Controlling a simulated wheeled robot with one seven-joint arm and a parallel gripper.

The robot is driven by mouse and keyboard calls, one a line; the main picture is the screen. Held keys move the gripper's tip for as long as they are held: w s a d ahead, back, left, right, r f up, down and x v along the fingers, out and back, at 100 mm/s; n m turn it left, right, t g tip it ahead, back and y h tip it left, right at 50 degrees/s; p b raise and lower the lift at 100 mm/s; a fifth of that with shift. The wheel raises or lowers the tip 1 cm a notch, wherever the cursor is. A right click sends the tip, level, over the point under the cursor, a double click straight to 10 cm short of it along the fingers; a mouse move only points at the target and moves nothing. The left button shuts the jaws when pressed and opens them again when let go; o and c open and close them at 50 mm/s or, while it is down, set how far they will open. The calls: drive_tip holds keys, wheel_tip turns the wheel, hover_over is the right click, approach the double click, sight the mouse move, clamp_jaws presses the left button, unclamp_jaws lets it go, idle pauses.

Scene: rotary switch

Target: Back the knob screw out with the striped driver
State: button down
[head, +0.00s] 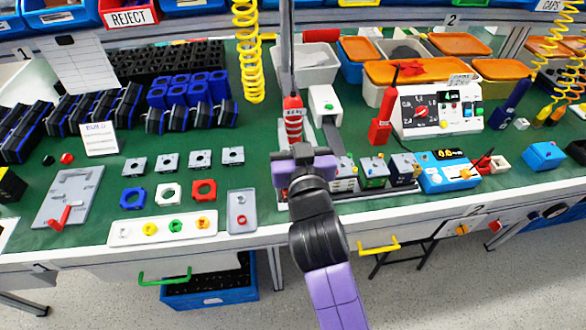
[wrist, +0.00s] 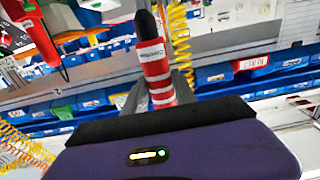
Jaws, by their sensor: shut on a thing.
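The striped driver (head: 293,122) has a red handle with white bands and stands roughly upright at my gripper. It also shows in the wrist view (wrist: 155,68), with a black end at the top. My gripper (wrist: 160,92) is shut on the handle, one grey finger on each side. In the head view my purple gripper body is just in front of the driver, near the table's front edge. The driver's lower end is hidden. Several small switch units (head: 373,170) stand right of my gripper. I cannot make out the knob screw.
A blue meter (head: 447,172) and a white panel with a dial (head: 438,108) stand to the right.

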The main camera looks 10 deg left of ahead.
sight(295, 115)
drive_tip(key=shift+f, duration=0.15)
drive_tip(key=shift+r+p, duration=1.6)
drive_tip(key=shift+r, duration=0.65)
drive_tip(key=c, duration=0.9)
unclamp_jaws()
drive_tip(key=shift+v, duration=3.5)
